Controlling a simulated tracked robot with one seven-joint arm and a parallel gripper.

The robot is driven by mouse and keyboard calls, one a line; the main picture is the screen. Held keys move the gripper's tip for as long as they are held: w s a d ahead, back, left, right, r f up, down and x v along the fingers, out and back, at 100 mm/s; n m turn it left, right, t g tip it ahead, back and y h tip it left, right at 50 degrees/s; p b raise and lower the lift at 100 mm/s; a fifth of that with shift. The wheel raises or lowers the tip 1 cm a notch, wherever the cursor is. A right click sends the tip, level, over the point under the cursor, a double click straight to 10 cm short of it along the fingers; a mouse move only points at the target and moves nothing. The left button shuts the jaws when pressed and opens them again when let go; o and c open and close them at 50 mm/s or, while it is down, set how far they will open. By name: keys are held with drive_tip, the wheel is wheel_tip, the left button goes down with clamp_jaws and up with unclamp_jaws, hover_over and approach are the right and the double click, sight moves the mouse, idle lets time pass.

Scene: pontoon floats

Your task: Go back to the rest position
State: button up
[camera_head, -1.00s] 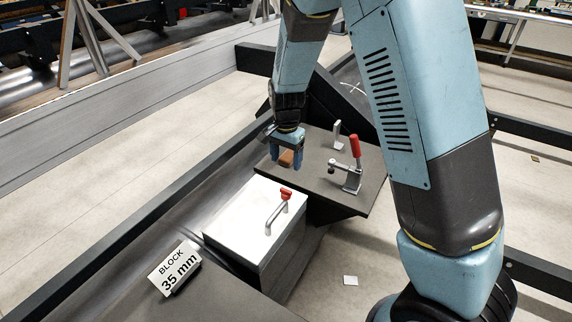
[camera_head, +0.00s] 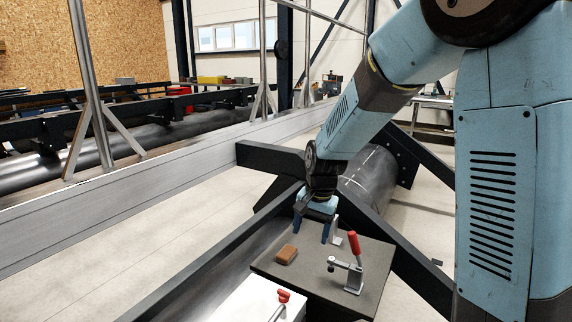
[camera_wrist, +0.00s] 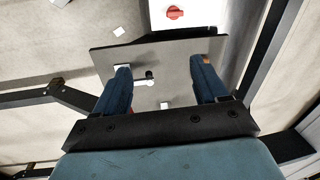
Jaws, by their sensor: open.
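My gripper (camera_head: 312,234) is open and empty, pointing down above the back part of the dark plate (camera_head: 312,284). Its two blue fingers stand wide apart in the wrist view (camera_wrist: 160,70). A small brown block (camera_head: 286,254) lies on the plate, to the left of and apart from the fingers in the head view. In the wrist view the block (camera_wrist: 207,58) is mostly hidden behind the right fingertip. A toggle clamp with an upright red handle (camera_head: 354,246) stands on the plate, right of the block.
Dark beams (camera_head: 270,157) cross behind and beside the plate. A black pipe (camera_head: 368,178) lies behind. Pale floor is open to the left.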

drive_tip(key=s+d+r+n+t, duration=0.2)
drive_tip(key=s+d+r, duration=0.75)
drive_tip(key=r, duration=0.25)
drive_tip(key=s+d+r+n+t, duration=0.1)
drive_tip(key=s+d+r, duration=0.1)
drive_tip(key=s, duration=0.4)
drive_tip(key=s+d+r+n+t+h, duration=0.1)
drive_tip(key=s+d+r, duration=0.1)
drive_tip(key=s+d, duration=0.3)
drive_tip(key=shift+s+d+r+n+t, duration=0.15)
drive_tip(key=shift+s+r+n+t, duration=0.2)
drive_tip(key=shift+s, duration=0.35)
